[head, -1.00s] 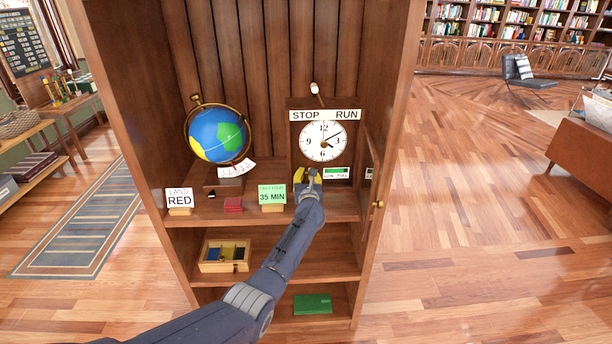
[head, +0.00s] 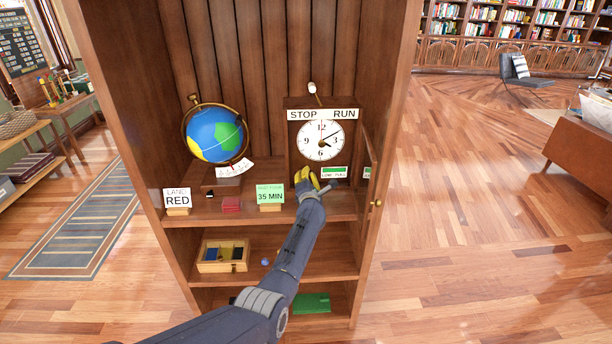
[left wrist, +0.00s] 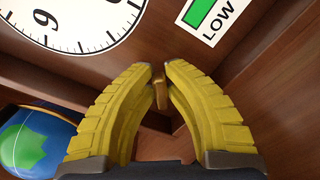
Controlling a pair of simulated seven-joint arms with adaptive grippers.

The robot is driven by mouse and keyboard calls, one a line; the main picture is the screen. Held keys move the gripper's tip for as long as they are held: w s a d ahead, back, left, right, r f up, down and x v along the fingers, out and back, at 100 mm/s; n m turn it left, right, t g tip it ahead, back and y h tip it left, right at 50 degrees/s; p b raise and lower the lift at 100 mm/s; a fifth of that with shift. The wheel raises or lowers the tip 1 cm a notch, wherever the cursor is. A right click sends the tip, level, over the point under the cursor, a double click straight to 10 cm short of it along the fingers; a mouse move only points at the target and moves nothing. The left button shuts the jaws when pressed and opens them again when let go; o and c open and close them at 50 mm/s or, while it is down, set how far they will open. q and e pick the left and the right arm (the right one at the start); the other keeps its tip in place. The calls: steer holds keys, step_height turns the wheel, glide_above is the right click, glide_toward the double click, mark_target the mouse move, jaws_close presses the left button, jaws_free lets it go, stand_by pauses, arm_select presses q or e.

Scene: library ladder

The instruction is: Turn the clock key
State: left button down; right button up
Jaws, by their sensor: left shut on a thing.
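The clock (head: 320,139) stands in the wooden cabinet, with a white dial and a STOP / RUN sign (head: 322,114) above it. A white-knobbed lever (head: 312,88) on top leans toward STOP. A LOW / FULL gauge (head: 333,173) with a green bar is below the dial; it also shows in the left wrist view (left wrist: 207,16). My left gripper (head: 302,174) is at the clock's lower front. In the left wrist view, its yellow fingertips are shut on the small brass key (left wrist: 158,76), below the tilted dial (left wrist: 75,22). Most of the key is hidden. My right gripper is not in view.
A globe (head: 215,136) stands left of the clock. An open cabinet door (head: 369,180) is close on the right. A wooden box (head: 223,256) sits below.

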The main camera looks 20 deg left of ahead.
arm_select(q)
steer(key=shift+f+m, duration=0.15)
steer(key=shift+m, duration=1.95)
steer(key=c, duration=1.4)
jaws_free()
